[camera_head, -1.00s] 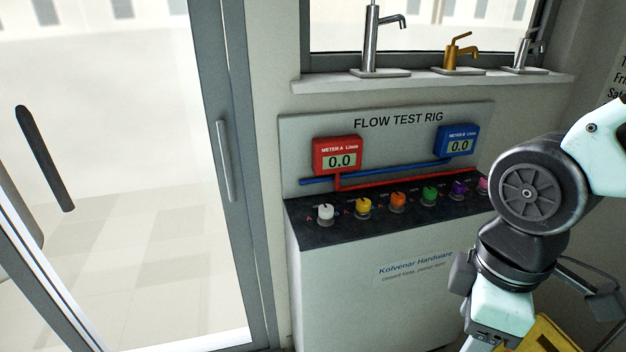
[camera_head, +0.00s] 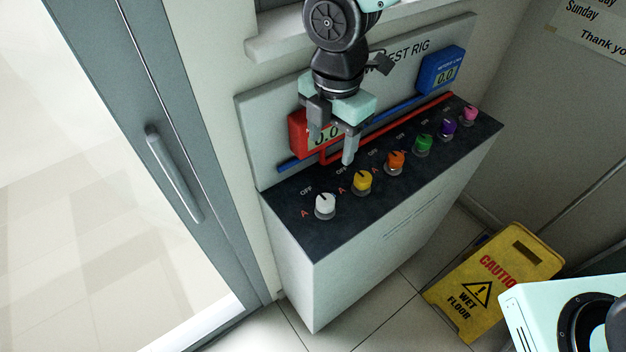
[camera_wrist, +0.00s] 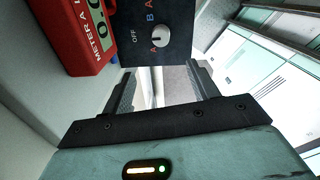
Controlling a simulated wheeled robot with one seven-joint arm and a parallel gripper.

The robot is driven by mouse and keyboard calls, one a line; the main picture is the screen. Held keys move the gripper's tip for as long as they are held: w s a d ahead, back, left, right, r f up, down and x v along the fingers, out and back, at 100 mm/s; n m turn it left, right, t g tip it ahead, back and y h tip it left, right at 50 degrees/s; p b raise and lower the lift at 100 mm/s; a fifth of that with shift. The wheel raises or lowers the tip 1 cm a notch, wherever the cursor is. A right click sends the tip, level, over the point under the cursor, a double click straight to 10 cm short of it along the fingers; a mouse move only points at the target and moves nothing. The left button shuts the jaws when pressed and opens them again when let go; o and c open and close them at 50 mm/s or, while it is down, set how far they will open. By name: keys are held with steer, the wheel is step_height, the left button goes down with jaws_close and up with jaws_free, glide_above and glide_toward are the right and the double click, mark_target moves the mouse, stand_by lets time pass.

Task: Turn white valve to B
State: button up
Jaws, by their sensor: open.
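The white valve (camera_head: 325,206) is the leftmost knob on the rig's dark top. A dark mark shows on its upper part, but I cannot tell its exact setting. A red A and OFF are printed left of it in the head view. In the wrist view the white valve (camera_wrist: 160,40) lies beyond the fingers, with OFF, A and a blue B printed around it. My gripper (camera_head: 332,151) is open and empty, fingers down, above the rig's back edge, in front of the red meter and apart from the valve.
The yellow valve (camera_head: 361,182) stands just right of the white one, with orange, green, purple and pink valves beyond. The red meter A (camera_head: 298,136) and blue meter B (camera_head: 441,70) stand behind. A yellow wet-floor sign (camera_head: 495,282) is at right. A glass door is at left.

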mark_target(326, 200)
step_height(326, 200, down, 17)
steer(key=shift+w+a+f+p, duration=0.1)
steer(key=shift+f+p, duration=0.05)
steer(key=shift+p, duration=1.05)
steer(key=c, duration=1)
